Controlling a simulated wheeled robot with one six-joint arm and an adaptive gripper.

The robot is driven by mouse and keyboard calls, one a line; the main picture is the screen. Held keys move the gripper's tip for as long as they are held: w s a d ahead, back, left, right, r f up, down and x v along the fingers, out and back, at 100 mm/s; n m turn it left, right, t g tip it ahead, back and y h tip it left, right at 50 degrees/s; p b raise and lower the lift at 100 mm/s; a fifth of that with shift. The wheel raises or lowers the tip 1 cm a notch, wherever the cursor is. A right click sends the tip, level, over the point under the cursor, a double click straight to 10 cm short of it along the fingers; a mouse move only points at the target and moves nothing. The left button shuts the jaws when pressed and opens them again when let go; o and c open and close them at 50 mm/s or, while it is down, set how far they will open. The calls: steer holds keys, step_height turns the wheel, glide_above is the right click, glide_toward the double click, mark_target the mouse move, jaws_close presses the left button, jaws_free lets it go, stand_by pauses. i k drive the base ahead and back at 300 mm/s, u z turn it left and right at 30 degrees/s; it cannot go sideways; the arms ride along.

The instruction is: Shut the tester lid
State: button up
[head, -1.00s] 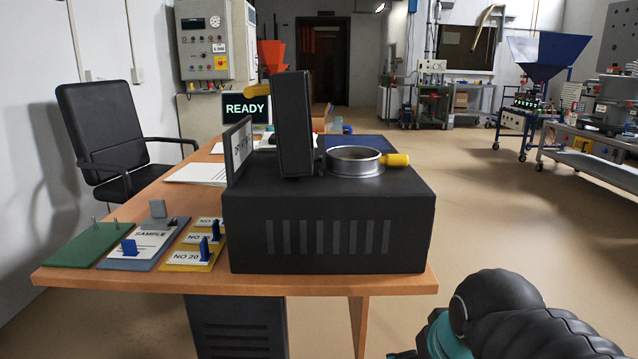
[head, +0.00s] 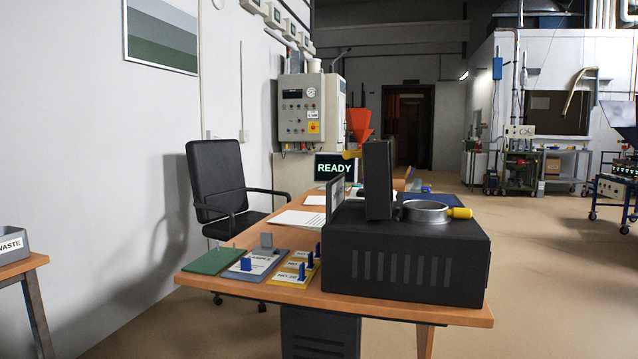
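The tester (head: 405,255) is a black box with vent slots, standing at the near right end of the wooden desk. Its lid (head: 378,180) stands upright, open, on the left part of the top, with a yellow handle (head: 352,154) pointing left at its upper end. A round metal sieve ring (head: 425,211) with a yellow handle (head: 459,213) lies on top, right of the lid. A small panel (head: 335,199) stands at the tester's left edge. My gripper is not in view.
The desk (head: 400,310) also holds a green board (head: 214,261), a grey SAMPLE board (head: 252,266), yellow numbered boards (head: 292,271), papers and a READY screen (head: 335,167). A chair (head: 220,185) stands behind. A WASTE tray (head: 12,243) is at far left. Floor to the right is clear.

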mark_target(376, 154)
steer(key=u, duration=0.2)
steer(key=k, duration=0.6)
steer(key=u, duration=1.1)
steer(key=i, duration=0.8)
steer(key=z, duration=0.45)
steer(key=i, duration=0.65)
steer(key=z, duration=1.05)
steer(key=i, duration=0.25)
steer(key=z, duration=0.25)
